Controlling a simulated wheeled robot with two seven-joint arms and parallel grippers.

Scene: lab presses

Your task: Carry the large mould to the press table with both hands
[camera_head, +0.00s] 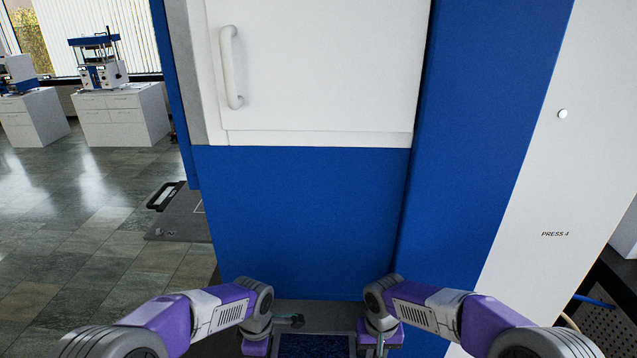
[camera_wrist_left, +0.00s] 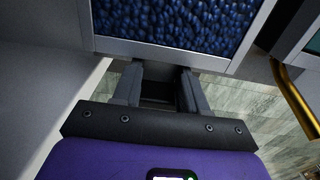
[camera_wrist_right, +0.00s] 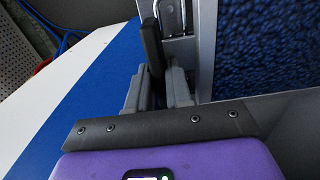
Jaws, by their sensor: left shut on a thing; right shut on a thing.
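The large mould is a grey metal frame filled with blue granules. It shows at the bottom centre of the head view, cut off by the picture edge. Its rim (camera_wrist_left: 160,53) crosses the top of the left wrist view, and one side bar (camera_wrist_right: 205,50) stands in the right wrist view. My left gripper (camera_wrist_left: 158,88) is shut at the near side of the frame; the exact grip point is hidden. My right gripper (camera_wrist_right: 160,85) is shut on a dark handle piece at the frame's side. In the head view both arms reach down to the mould.
A tall blue and white press cabinet (camera_head: 300,220) labelled PRESS 4 stands close ahead, its white door (camera_head: 320,65) shut. A dark plate with a black handle (camera_head: 180,215) lies left of it. Open tiled floor (camera_head: 80,220) extends left. Smaller presses (camera_head: 98,70) stand on far cabinets.

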